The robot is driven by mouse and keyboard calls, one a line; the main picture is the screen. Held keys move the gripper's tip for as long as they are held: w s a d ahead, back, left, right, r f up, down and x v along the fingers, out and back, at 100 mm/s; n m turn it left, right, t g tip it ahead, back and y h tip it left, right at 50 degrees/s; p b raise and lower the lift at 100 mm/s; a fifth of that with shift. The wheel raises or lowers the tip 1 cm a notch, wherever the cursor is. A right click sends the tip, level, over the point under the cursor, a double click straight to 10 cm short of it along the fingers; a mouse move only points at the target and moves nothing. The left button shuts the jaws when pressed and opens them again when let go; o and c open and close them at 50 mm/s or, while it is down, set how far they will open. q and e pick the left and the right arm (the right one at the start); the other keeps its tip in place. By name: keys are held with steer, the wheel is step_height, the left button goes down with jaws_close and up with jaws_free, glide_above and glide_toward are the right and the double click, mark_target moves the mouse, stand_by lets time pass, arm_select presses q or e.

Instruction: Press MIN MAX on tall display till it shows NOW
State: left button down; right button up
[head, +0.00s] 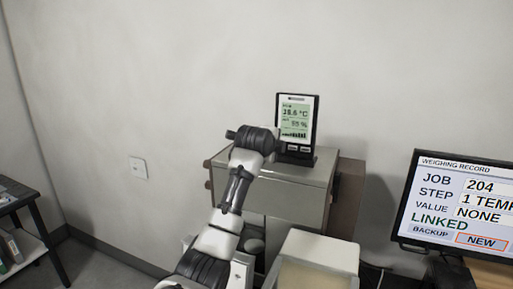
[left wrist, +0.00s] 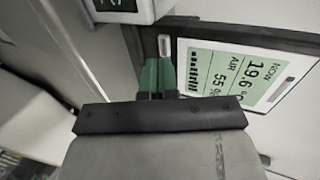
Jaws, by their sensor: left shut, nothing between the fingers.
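The tall display (head: 297,119) stands upright on a grey cabinet against the wall, with small keys along its lower edge. In the left wrist view its screen (left wrist: 235,75) lies sideways and reads NOW, 19.6 and AIR 55 %. My left gripper (head: 280,147) is at the display's lower left. Its green fingers (left wrist: 158,76) are shut and empty, with their tips close to a small pale key (left wrist: 164,45) on the dark frame. I cannot tell whether they touch it, and the key's label is not readable. My right gripper is in neither view.
The grey cabinet (head: 300,182) carries the display. A monitor (head: 455,205) at the right shows WEIGHING RECORD, JOB 204 and LINKED. A pale box (head: 318,250) stands in front of the cabinet. A dark side table (head: 35,200) is at far left.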

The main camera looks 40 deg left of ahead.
arm_select(q)
steer(key=b+v, duration=0.4)
steer(key=v, duration=0.5)
steer(key=shift+s+r, duration=0.15)
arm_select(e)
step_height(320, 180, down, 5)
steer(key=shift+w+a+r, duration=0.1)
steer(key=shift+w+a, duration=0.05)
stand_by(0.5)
